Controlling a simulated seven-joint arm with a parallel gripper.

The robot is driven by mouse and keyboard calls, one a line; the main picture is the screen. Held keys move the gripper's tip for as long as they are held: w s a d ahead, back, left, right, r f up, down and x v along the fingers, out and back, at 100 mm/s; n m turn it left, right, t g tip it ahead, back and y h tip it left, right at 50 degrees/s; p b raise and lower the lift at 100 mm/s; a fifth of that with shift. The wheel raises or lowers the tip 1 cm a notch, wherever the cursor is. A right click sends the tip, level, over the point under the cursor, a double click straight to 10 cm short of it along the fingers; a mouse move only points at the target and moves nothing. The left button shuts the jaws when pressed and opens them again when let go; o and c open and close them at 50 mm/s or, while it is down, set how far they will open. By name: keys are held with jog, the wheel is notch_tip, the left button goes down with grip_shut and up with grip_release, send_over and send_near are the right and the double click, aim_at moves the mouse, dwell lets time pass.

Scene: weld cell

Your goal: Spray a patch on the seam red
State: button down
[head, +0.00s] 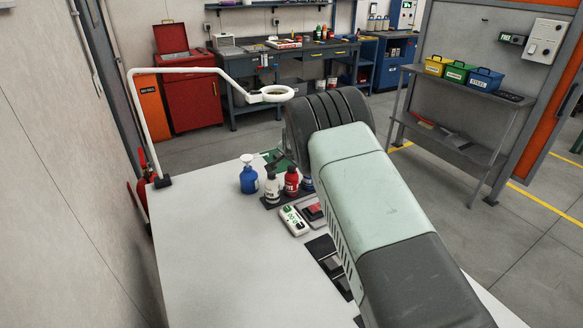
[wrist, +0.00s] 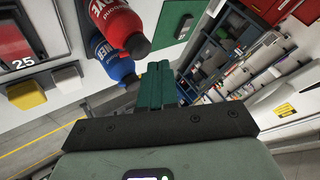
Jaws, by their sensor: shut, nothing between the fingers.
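A red spray can (head: 291,181) stands on a dark tray (head: 271,204) between a white can with a dark cap (head: 272,187) and a blue can (head: 308,184), which my arm partly hides. In the wrist view the red can (wrist: 115,18) and the blue can (wrist: 115,65) appear at the top left, with dark caps, beside my fingers. My gripper (wrist: 157,68) is shut and empty, its green fingertips close to the caps; I cannot tell if they touch. In the head view my own arm hides the gripper. I cannot make out the seam.
A blue pump bottle (head: 248,176) stands left of the tray. A white meter (head: 293,221) and a red-topped block (head: 313,210) lie in front. A ring lamp (head: 270,94) overhangs the back. The white table (head: 210,260) is clear at left.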

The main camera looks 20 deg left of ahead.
aim_at(292, 169)
jog(key=shift+f, duration=0.15)
jog(key=shift+f, duration=0.25)
jog(key=shift+f, duration=0.55)
dwell(0.8)
jog(key=shift+r, duration=0.9)
jog(key=shift+r, duration=2.5)
